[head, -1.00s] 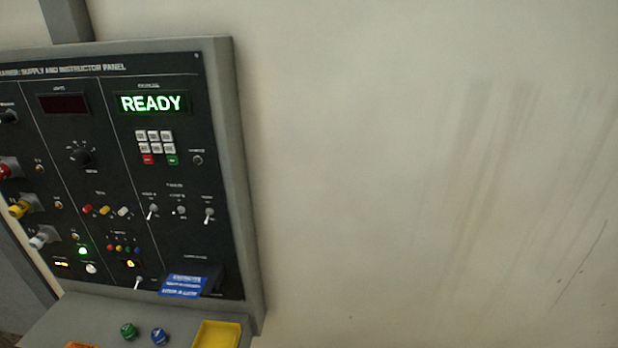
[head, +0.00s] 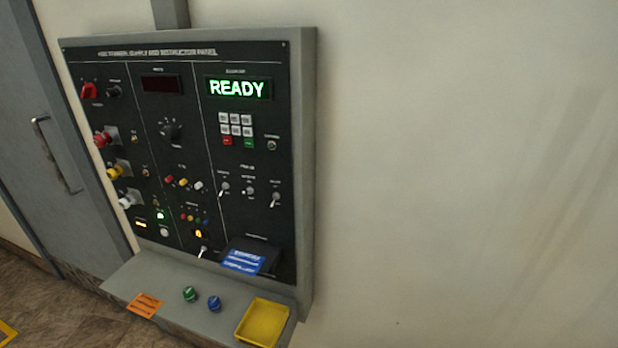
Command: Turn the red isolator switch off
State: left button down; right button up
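The panel's display (head: 238,88) reads READY in green. Neither of my grippers is in view, so nothing shows near the switch.
A grey shelf (head: 165,285) juts out below the panel, with an orange card (head: 145,305), a green knob (head: 190,294), a blue knob (head: 214,303) and a yellow tray (head: 262,322). A grey door (head: 45,120) with a handle stands left. The right wall is bare.

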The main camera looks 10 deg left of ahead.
aim_at(89, 90)
jog(key=u, duration=1.6)
